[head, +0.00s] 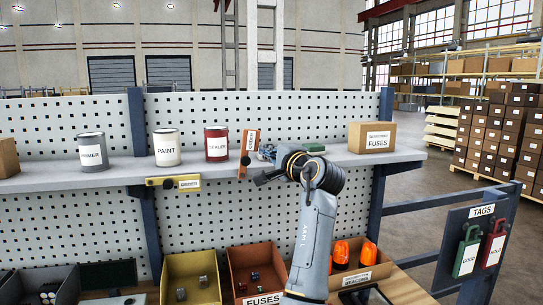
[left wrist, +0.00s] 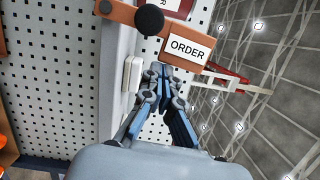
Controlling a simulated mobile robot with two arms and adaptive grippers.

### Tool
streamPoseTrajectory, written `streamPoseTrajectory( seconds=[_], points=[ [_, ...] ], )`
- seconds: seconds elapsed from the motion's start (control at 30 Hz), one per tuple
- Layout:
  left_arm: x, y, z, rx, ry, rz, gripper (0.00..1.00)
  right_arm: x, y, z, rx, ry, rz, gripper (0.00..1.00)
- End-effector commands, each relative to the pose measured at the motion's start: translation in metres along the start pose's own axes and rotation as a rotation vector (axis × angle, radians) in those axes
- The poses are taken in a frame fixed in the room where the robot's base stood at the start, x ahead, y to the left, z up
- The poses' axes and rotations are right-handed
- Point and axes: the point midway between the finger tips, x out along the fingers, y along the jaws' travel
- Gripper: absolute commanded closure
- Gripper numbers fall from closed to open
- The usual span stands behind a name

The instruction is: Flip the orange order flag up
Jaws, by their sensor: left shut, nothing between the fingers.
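The orange order flag (head: 249,144) stands upright at the shelf's front edge, its ORDER label running up along it. In the left wrist view the flag (left wrist: 186,50) lies sideways because that camera is turned, with a round black knob (left wrist: 149,19) by its lower part. My right gripper is not in view.
Open bins (head: 190,278) and orange beacons (head: 341,253) stand below. A TAGS board (head: 480,240) hangs at right. A small yellow-framed label (head: 173,182) is on the shelf edge.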

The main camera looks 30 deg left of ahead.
Motion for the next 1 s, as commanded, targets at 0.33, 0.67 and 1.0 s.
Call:
streamPoseTrajectory(
  seconds=[0.33, 0.67, 1.0],
  points=[
    [0.0021, -0.006, 0.0083, -0.106, -0.001, 0.026, 1.0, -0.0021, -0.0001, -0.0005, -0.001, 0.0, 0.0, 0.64],
    [0.0023, -0.006, 0.0089, -0.113, -0.001, 0.028, 1.0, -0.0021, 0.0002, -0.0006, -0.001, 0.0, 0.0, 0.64],
    [0.006, -0.007, 0.0084, -0.111, -0.001, 0.029, 1.0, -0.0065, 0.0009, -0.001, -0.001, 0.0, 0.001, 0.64]
  ],
)
